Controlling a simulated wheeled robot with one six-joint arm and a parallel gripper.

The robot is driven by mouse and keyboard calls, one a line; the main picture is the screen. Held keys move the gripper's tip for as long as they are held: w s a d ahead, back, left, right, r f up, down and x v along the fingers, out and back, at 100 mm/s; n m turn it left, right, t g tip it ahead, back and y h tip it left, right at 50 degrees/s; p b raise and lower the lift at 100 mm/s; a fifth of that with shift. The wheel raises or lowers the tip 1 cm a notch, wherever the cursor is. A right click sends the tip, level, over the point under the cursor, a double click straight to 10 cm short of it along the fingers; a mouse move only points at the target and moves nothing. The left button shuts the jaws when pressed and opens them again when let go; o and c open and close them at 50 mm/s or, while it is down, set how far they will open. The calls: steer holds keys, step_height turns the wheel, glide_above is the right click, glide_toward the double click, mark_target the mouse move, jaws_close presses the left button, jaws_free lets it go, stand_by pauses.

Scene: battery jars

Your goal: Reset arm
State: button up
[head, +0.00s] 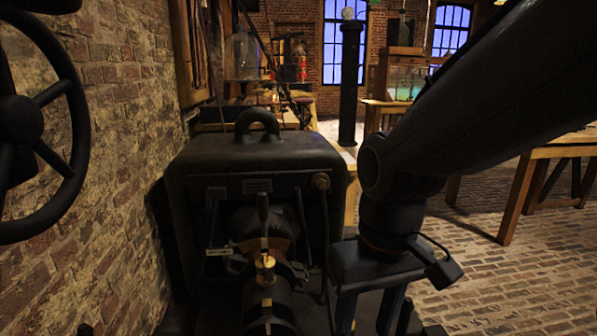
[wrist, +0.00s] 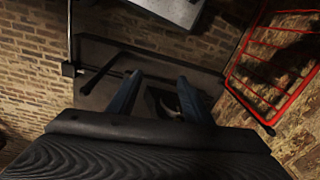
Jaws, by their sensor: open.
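My gripper (head: 368,322) points down at the lower middle of the head view, at the end of my dark arm coming from the upper right. Its two blue fingers are apart with nothing seen between them. It hangs just right of a black machine (head: 255,165) with a looped handle on top and brass parts in front. In the wrist view the open fingers (wrist: 159,80) reach out over a dark flat surface (wrist: 95,55). I cannot tell whether they touch anything.
A black handwheel (head: 75,95) is by the brick wall (head: 120,90) at left. A wooden table (head: 520,190) stands at right on open brick floor. A dark post (head: 350,85) stands behind. The wrist view shows a red wire frame (wrist: 237,82) at right and a grey block (wrist: 178,10) at top.

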steer(key=s+d+r+m+p, duration=0.1)
steer(key=d+r+m+p, duration=0.2)
steer(key=d+r+p, duration=0.6)
step_height(320, 180, up, 2)
steer(key=p, duration=1)
steer(key=shift+s+d+r+h+p, duration=0.2)
steer(key=shift+d+h+p, duration=0.1)
steer(key=shift+p, duration=0.05)
